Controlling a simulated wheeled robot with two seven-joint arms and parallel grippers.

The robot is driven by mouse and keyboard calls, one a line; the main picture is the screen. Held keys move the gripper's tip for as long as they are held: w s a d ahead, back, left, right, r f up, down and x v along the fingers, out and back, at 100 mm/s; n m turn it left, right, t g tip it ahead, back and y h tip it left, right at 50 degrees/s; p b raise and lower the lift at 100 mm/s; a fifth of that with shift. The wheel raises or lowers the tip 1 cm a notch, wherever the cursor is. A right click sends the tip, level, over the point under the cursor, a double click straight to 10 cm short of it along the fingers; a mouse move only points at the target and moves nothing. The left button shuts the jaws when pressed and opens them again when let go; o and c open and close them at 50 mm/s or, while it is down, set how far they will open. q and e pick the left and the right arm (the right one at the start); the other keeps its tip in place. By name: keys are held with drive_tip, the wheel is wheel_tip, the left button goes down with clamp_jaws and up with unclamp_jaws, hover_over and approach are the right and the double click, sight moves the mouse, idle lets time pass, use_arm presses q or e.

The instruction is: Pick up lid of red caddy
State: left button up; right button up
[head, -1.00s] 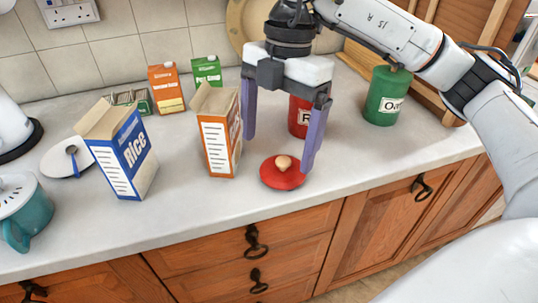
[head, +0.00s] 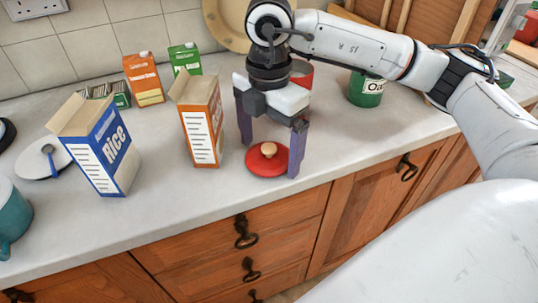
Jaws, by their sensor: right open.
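The red lid (head: 262,168) with a pale wooden knob (head: 268,149) lies on the worktop near its front edge. The red caddy (head: 302,74) stands behind, open at the top and mostly hidden by my right gripper. My right gripper (head: 270,160) points down, open and empty. Its two fingers appear on either side of the lid, one at the back left and one at the front right. I cannot tell whether the fingertips touch the worktop. My left gripper is not in view.
An orange and white carton (head: 201,125) stands close left of the gripper. A blue Rice box (head: 104,148) is farther left. A green caddy (head: 366,90) stands at the back right. The worktop right of the lid is clear.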

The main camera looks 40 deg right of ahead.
drive_tip(key=shift+f, duration=0.1)
drive_tip(key=c, duration=1)
